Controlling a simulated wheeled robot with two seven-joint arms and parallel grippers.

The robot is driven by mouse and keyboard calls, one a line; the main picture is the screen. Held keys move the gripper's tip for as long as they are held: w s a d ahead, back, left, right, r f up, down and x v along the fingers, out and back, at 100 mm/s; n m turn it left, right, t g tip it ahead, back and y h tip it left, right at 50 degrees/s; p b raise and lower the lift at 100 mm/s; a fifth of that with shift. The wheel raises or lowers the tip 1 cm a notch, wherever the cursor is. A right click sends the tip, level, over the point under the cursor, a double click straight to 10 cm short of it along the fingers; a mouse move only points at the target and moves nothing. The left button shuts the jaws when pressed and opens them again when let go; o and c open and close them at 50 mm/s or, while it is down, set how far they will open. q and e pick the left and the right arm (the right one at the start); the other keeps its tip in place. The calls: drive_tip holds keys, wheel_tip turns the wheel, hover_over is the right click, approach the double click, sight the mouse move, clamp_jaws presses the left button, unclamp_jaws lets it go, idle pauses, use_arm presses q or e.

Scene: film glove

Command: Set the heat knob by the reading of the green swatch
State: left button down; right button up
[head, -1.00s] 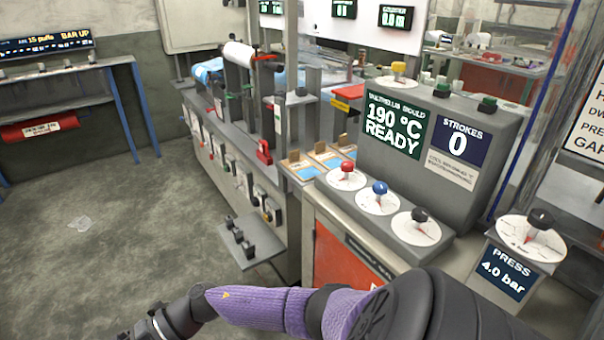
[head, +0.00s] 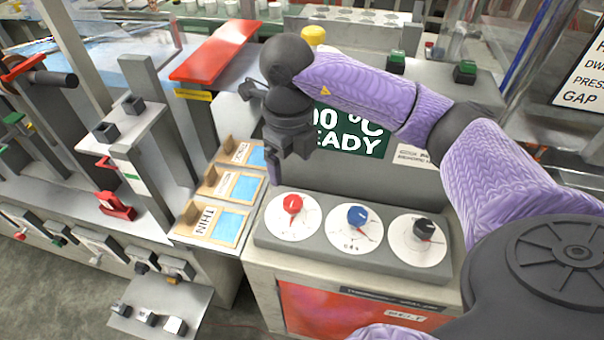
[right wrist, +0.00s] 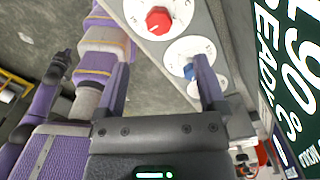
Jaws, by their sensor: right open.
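The control panel holds a red knob (head: 292,204), a blue knob (head: 357,216) and a black knob (head: 424,229), each on a white dial. I cannot read which one is heat. My right gripper (head: 279,168) hangs open and empty above and behind the red knob, apart from it. In the right wrist view, the red knob (right wrist: 158,20) lies beyond the open fingers (right wrist: 165,88), and the blue knob (right wrist: 190,72) shows by the right finger. Three wooden cards with blue panels, one marked THIN (head: 212,224), lie left of the knobs. I make out no green swatch.
The green temperature display (head: 350,138) is partly hidden by my right arm; the right wrist view shows 190 and READY (right wrist: 290,70). A red lever plate (head: 215,50) and upright grey posts stand left of the arm. Green buttons (head: 465,70) top the housing.

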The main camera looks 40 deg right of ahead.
sight(293, 200)
wheel_tip(293, 200, down, 9)
drive_tip(key=shift+s+r+b, duration=0.1)
drive_tip(key=shift+s+b, duration=0.05)
drive_tip(key=shift+b, duration=0.85)
drive_tip(key=shift+f, duration=0.5)
use_arm(q)
drive_tip(key=shift+s+d+f, duration=0.1)
drive_tip(key=shift+s+f, duration=0.15)
drive_tip(key=shift+f, duration=0.3)
drive_tip(key=shift+s+f, duration=0.2)
drive_tip(key=shift+f, duration=0.3)
use_arm(e)
drive_tip(key=shift+c, duration=0.9)
clamp_jaws()
use_arm(q)
drive_tip(key=shift+w, duration=0.1)
